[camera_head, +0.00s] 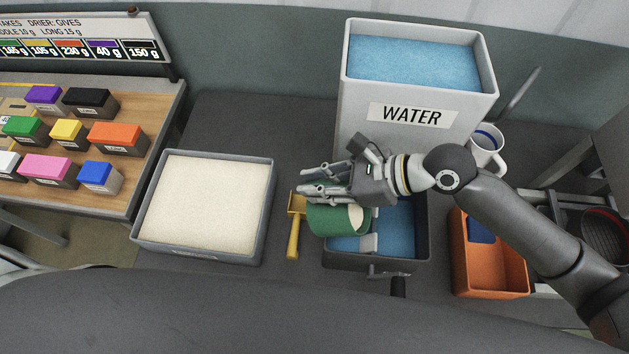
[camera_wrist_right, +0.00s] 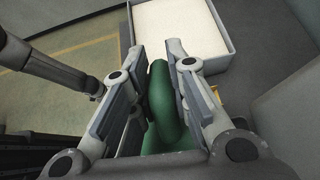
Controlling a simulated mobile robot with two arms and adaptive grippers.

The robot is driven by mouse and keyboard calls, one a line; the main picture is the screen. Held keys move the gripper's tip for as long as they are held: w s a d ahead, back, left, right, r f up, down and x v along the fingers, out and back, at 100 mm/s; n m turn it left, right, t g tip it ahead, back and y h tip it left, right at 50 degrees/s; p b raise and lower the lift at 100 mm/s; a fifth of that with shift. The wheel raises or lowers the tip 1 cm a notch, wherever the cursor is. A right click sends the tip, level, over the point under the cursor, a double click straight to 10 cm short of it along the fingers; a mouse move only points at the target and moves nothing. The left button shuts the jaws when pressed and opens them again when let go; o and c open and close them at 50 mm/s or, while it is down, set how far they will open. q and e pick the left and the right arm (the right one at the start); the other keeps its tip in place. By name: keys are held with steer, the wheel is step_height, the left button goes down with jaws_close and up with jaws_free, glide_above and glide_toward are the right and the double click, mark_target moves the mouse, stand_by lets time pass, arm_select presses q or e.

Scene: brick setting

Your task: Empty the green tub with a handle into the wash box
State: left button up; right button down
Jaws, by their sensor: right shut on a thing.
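The green tub (camera_head: 326,222) is held by its handle in my right gripper (camera_head: 318,182). The tub lies tipped on its side, its mouth toward the right, with a pale patch showing at the mouth. It is over the left part of a dark grey box (camera_head: 428,240) with blue water, which appears to be the wash box. In the right wrist view, the fingers (camera_wrist_right: 160,75) close around the green handle (camera_wrist_right: 170,105). The gripper hides part of the tub and the box. My left gripper is not in view.
A large grey WATER tank (camera_head: 363,97) stands behind the box. A tray of pale grains (camera_head: 268,200) and a yellow scoop (camera_head: 294,235) are to the left. An orange bin (camera_head: 487,268) and a white mug (camera_head: 491,150) are to the right. Coloured blocks (camera_head: 48,167) sit far left.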

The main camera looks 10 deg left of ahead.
steer(key=shift+d+y, duration=0.5)
steer(key=shift+d, duration=0.1)
steer(key=shift+d+r+y, duration=0.2)
steer(key=shift+r+y, duration=0.05)
steer(key=shift+r, duration=0.3)
steer(key=shift+d+r+y, duration=0.2)
steer(key=shift+r+y, duration=0.05)
steer(key=shift+r, duration=0.3)
steer(key=shift+d+r+y+b, duration=0.25)
steer(key=shift+r+b, duration=0.3)
steer(key=shift+b, duration=0.25)
steer(key=shift+d+r+y+b, duration=0.2)
steer(key=shift+r+b, duration=0.3)
steer(key=shift+b, duration=0.25)
steer(key=d+r+y+b, duration=0.3)
steer(key=d+b, duration=0.2)
steer(key=b, duration=0.2)
steer(key=shift+d, duration=0.35)
stand_by(0.4)
steer(key=shift+s+d+r+y+b, duration=0.15)
steer(key=shift+d+y+b, duration=0.45)
steer(key=shift+b, duration=0.3)
steer(key=shift+d+r+y+b, duration=0.15)
steer(key=shift+d+y+b, duration=0.4)
steer(key=shift+b, duration=0.35)
